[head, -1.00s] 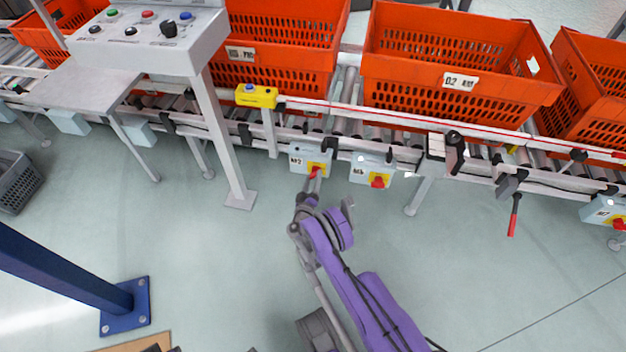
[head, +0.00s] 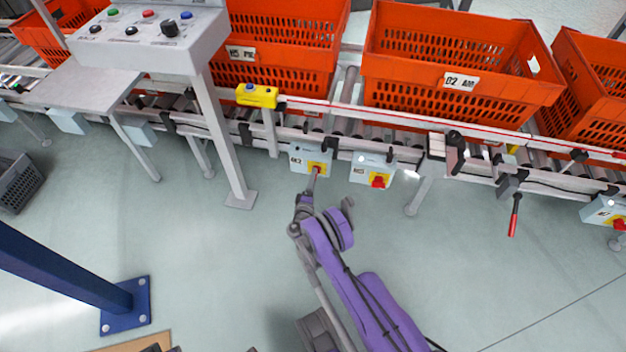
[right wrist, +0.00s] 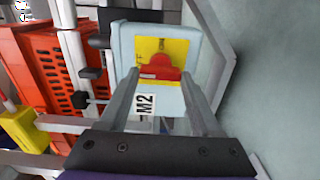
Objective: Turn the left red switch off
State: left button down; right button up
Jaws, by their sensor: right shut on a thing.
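The left red switch (right wrist: 160,68) sits on a yellow plate (right wrist: 176,48) on a pale blue box marked M2 (head: 297,161), under the conveyor's front rail. My right gripper (head: 315,171) reaches up to it from below and is shut on the switch. In the right wrist view, the two fingers (right wrist: 160,78) stand on either side of the red handle, which lies crosswise between them. In the head view the fingers hide most of the switch. A second red switch (head: 378,181) is on the box just to the right. My left gripper is not in view.
Orange totes (head: 455,95) stand on the roller conveyor above. A yellow box with a blue button (head: 257,96) and a grey control panel (head: 150,40) are to the left. A blue post (head: 65,275) stands at lower left. The floor below the switches is clear.

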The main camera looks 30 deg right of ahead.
dwell(0.4)
jog(key=o, duration=1.4)
jog(key=shift+s+a, duration=0.1)
jog(key=p+v, duration=0.2)
jog(key=v, duration=0.8)
jog(key=shift+s+a, duration=0.15)
jog(key=shift+s, duration=0.1)
jog(key=shift+r, duration=0.15)
